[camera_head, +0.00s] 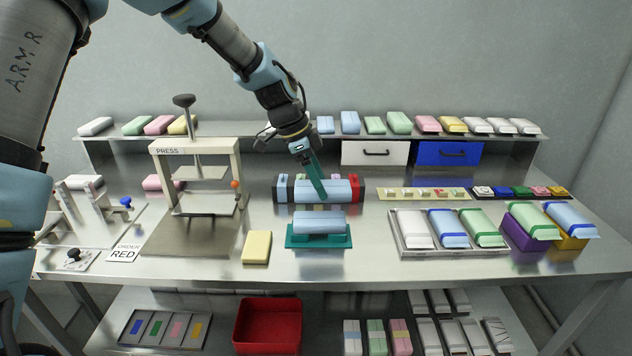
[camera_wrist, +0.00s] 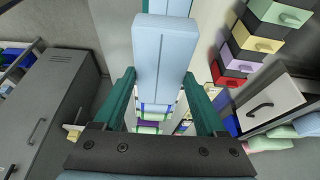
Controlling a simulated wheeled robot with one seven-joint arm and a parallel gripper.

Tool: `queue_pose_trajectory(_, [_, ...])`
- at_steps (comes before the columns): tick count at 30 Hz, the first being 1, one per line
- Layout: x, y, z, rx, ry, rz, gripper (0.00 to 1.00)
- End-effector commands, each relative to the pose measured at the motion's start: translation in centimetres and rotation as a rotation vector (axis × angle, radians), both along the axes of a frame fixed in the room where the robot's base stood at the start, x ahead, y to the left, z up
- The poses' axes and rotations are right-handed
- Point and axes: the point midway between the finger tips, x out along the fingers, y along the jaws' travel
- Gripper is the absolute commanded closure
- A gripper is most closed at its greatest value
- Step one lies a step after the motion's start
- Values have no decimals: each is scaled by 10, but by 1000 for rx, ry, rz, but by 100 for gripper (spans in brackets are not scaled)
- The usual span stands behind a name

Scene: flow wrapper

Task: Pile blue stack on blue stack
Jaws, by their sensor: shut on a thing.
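A light blue stack (camera_head: 340,190) lies between dark end blocks with red and blue parts, in the middle of the table. My gripper (camera_head: 320,190), with teal fingers, reaches down over it and is shut on it. In the wrist view this blue stack (camera_wrist: 165,42) fills the space between the two fingers (camera_wrist: 159,78). I cannot tell whether it is lifted off its support. A second light blue stack (camera_head: 320,222) lies on a teal tray (camera_head: 320,241) just in front. In the wrist view a teal and blue part (camera_wrist: 168,6) shows at the top edge.
A yellow stack (camera_head: 257,246) lies left of the teal tray, near a press (camera_head: 197,160). A metal tray (camera_head: 408,243) of several stacks stands to the right. A back shelf (camera_head: 280,129) carries more stacks, with white (camera_head: 375,152) and blue (camera_head: 449,153) drawers below.

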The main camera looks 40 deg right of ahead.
Motion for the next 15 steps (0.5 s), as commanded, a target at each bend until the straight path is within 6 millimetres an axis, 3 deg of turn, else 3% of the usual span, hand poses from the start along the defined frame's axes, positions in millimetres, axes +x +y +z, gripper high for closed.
queue_pose_trajectory(8, [0,0,-6,0,0,0,79])
queue_pose_trajectory(15, [-1,0,-25,0,0,0,79])
